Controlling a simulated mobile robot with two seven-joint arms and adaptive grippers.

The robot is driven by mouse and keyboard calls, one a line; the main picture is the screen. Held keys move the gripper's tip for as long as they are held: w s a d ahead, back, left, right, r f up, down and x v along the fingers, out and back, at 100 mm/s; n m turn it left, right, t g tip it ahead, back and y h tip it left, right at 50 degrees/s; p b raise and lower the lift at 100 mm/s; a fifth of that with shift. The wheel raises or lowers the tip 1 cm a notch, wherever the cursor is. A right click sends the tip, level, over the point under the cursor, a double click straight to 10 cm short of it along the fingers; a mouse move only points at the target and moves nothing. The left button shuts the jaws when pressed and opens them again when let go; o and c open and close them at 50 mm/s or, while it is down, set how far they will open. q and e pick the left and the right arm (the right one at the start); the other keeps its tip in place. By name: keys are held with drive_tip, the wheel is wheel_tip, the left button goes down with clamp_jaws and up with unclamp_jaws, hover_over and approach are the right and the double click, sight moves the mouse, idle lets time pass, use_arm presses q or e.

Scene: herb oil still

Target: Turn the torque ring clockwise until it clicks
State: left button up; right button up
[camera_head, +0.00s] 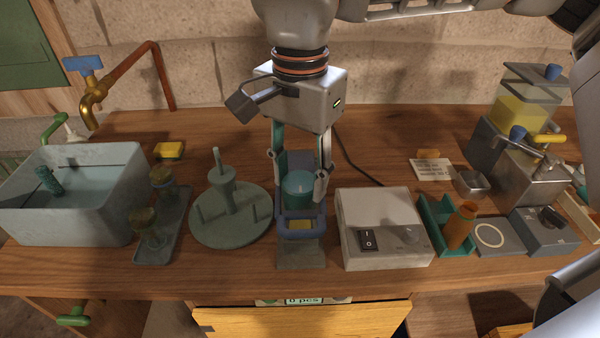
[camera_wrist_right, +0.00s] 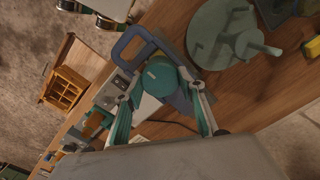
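A round teal cap (camera_head: 299,188) sits on a blue-grey stand (camera_head: 301,252) at the middle of the bench; I take it for the torque ring, though no label shows this. A blue loop handle (camera_head: 299,230) sticks out in front of it. My right gripper (camera_head: 299,197) points down over the stand with one finger on each side of the cap. In the right wrist view the cap (camera_wrist_right: 160,78) lies between the spread fingers, with a gap at the right finger; contact at the left one is unclear.
A grey-green round plate with a post (camera_head: 231,215) stands close on the left, a white switch box (camera_head: 383,228) close on the right. A basin (camera_head: 75,195) is at far left. A teal tray (camera_head: 445,225) with an orange bottle (camera_head: 461,226) is further right. Bench behind is mostly clear.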

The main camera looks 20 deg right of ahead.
sight(300, 181)
drive_tip(key=shift+c, duration=0.3)
drive_tip(key=m, duration=0.4)
drive_tip(key=shift+m+p, duration=0.35)
drive_tip(key=shift+m, duration=2.55)
drive_tip(key=o, duration=1.1)
wheel_tip(300, 181, up, 12)
